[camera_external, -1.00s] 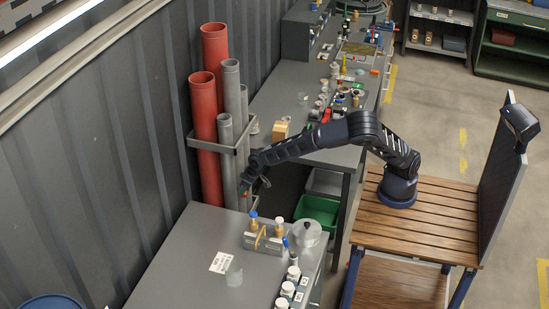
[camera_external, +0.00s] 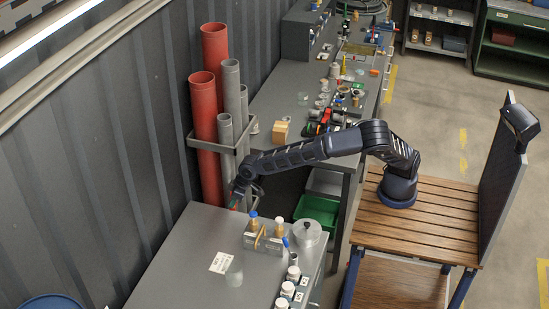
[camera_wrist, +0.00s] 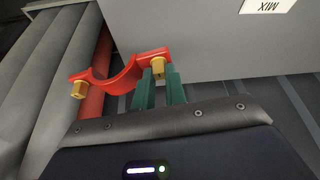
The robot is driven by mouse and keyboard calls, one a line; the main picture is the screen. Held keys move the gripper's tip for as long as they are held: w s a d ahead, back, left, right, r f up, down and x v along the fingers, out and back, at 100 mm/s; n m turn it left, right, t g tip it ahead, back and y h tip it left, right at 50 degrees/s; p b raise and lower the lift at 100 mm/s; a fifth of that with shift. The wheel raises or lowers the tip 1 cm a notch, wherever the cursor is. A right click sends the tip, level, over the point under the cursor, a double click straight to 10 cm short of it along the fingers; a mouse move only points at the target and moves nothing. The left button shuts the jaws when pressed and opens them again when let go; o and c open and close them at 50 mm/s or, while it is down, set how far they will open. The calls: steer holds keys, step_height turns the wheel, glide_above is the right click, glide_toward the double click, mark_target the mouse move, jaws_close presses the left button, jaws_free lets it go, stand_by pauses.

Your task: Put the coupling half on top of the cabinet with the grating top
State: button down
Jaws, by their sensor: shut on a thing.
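The coupling half (camera_wrist: 122,83) is a red curved bracket with a brass bolt at each end. My gripper (camera_wrist: 160,75) is shut on its right end, with the green fingers around the brass bolt there. The rest of the bracket sticks out to the left. In the external view my gripper (camera_external: 238,194) is at the far left corner of the near grey cabinet (camera_external: 185,255), with a little red of the coupling half (camera_external: 233,203) showing under it. I cannot make out a grating top on any cabinet.
Red and grey pipes (camera_external: 207,120) stand in a rack just behind my gripper. Brass-fitted blocks (camera_external: 262,238), a round metal part (camera_external: 307,232) and white-capped bottles (camera_external: 288,288) stand along the near cabinet's right side. A green bin (camera_external: 318,212) sits below the long bench.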

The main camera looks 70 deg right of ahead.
steer(key=s+a+n+g+y, duration=0.25)
steer(key=a+n, duration=0.75)
steer(key=a, duration=1.2)
steer(key=w+a+r+n+g+y, duration=0.1)
steer(key=a+r+n+g, duration=0.1)
steer(key=a+r+n, duration=0.6)
steer(key=f, duration=0.6)
steer(key=f+m, duration=0.1)
steer(key=f, duration=0.5)
steer(key=f+m, duration=0.1)
steer(key=f, duration=0.5)
steer(key=shift+w+d+f, duration=0.1)
steer(key=shift+d+f, duration=0.15)
steer(key=shift+d, duration=0.05)
steer(key=c, duration=1.4)
jaws_free()
steer(key=shift+c, duration=0.2)
